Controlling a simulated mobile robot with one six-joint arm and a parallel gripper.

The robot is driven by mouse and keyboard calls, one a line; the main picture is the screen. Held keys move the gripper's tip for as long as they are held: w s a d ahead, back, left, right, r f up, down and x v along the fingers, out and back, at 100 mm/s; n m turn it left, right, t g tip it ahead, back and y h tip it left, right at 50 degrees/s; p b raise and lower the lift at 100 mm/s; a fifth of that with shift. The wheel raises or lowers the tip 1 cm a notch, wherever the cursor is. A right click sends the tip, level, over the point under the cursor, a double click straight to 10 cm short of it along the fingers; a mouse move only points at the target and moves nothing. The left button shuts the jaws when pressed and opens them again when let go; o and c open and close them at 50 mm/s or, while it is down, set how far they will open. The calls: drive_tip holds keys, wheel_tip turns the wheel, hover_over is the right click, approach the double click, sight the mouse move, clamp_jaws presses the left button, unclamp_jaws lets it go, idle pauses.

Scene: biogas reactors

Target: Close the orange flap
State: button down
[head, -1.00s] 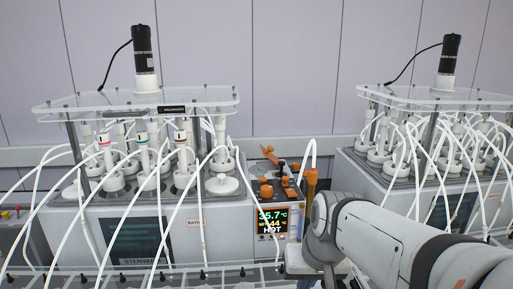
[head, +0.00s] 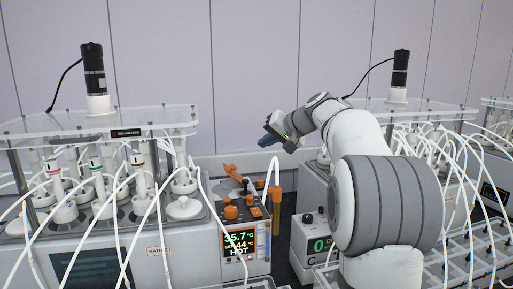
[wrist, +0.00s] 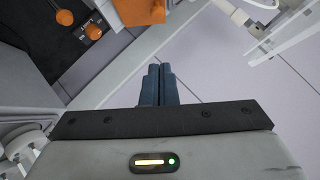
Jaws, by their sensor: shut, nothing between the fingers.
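The orange flap (head: 234,174) stands tilted up on top of the heating unit with the lit display (head: 240,246). It leans up and to the left, so it looks open. In the wrist view, a large orange piece that appears to be the flap (wrist: 138,10) shows at the top edge, partly cut off. My gripper (head: 265,141) is above and to the right of the flap, apart from it. Its dark blue fingers (wrist: 158,70) are shut together with nothing between them.
Orange knobs (head: 231,212) sit on the unit in front of the flap. A white tube and an orange post (head: 276,205) stand to its right. Reactor vessels with white tubes (head: 97,180) are on the left, more on the right. The wall behind is clear.

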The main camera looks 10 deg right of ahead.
sight(240, 181)
drive_tip(key=x, duration=0.3)
drive_tip(key=s+f+p+x, duration=0.1)
drive_tip(key=x, duration=0.2)
drive_tip(key=a+x, duration=0.1)
drive_tip(key=x, duration=0.3)
drive_tip(key=shift+s+f, duration=0.25)
drive_tip(key=shift+a+f, duration=0.3)
drive_tip(key=shift+f, duration=0.1)
drive_tip(key=shift+a, duration=0.3)
drive_tip(key=shift+d, duration=0.1)
drive_tip(key=shift+p, duration=0.3)
